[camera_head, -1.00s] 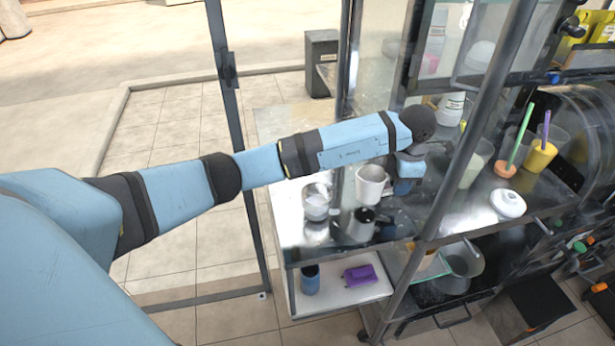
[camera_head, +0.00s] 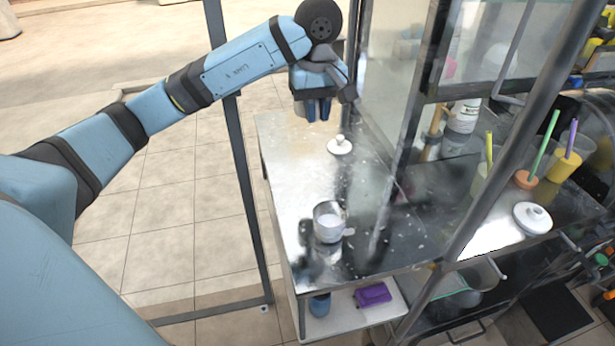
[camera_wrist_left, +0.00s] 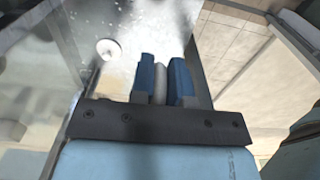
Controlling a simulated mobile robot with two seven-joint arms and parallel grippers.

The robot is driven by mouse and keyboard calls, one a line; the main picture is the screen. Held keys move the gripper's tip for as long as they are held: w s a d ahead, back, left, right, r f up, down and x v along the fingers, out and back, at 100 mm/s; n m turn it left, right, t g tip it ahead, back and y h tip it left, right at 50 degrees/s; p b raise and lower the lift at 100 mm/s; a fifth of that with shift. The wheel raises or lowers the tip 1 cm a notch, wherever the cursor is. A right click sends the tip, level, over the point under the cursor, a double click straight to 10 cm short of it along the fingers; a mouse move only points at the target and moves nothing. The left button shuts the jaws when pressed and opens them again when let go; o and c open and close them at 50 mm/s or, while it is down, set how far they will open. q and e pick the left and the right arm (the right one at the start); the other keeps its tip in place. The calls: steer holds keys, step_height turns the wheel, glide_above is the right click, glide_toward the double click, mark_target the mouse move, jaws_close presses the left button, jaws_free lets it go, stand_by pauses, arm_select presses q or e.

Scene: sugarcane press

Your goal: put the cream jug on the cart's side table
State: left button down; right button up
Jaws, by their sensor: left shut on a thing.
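My left gripper (camera_head: 318,110) points down over the far left end of the steel side table (camera_head: 285,165). It is shut on a pale thing (camera_wrist_left: 160,83), seen as a narrow strip between the blue fingers in the left wrist view. A whitish sliver also shows beside the fingers in the head view. The rest of it is hidden, and I cannot tell whether it is the cream jug. A metal jug (camera_head: 330,222) with white contents and a handle on its right stands upright on the table. My right gripper is out of view.
A white knobbed lid (camera_head: 340,146) lies just below my left gripper. Another white lid (camera_head: 532,217) lies on the cart's right side. Dark frame posts (camera_head: 238,150) and glass panels stand close by. A purple block (camera_head: 373,295) is on the lower shelf.

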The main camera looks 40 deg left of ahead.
arm_select(q)
step_height(320, 180, down, 15)
steer(key=shift+r+p, duration=0.1)
steer(key=shift+p, duration=0.45)
steer(key=shift+f, duration=2.4)
steer(key=shift+f, duration=0.1)
steer(key=c, duration=1.1)
jaws_free()
